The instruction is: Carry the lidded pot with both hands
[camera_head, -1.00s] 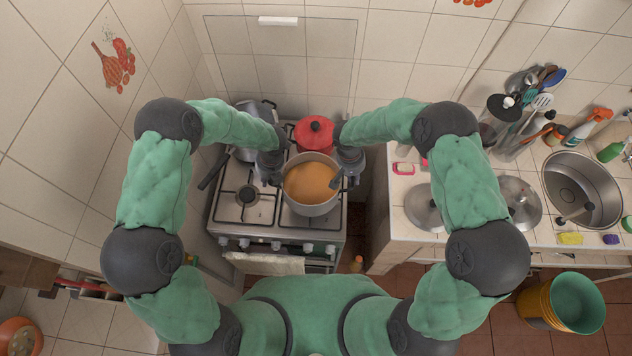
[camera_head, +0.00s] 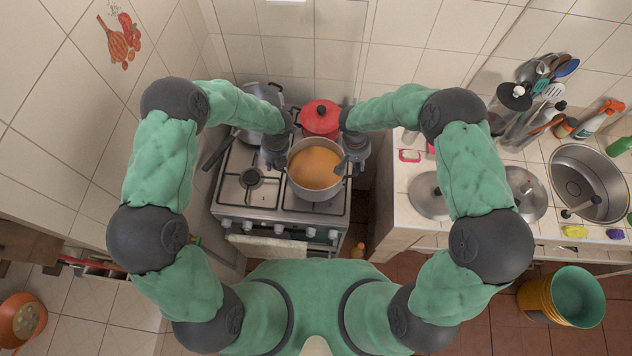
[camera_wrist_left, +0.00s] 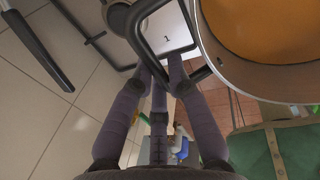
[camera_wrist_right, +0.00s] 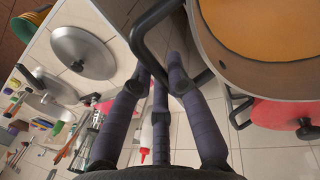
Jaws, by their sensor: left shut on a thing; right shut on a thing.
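A grey pot (camera_head: 292,182) with an orange-brown surface inside its rim is over the front right of the stove in the head view. No separate lid shows on it. Whether its base touches the stove is hidden. My left gripper (camera_head: 280,158) is shut on the pot's left black handle, which shows between its fingers in the left wrist view (camera_wrist_left: 162,66). My right gripper (camera_head: 350,165) is shut on the opposite handle, seen in the right wrist view (camera_wrist_right: 162,72). The pot looks about level.
A red lidded pot (camera_head: 320,116) stands close behind on the stove (camera_head: 228,200). A grey pan (camera_head: 252,128) is at the back left. The counter (camera_head: 400,205) at right holds metal lids (camera_head: 430,198). A gap lies between stove and counter.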

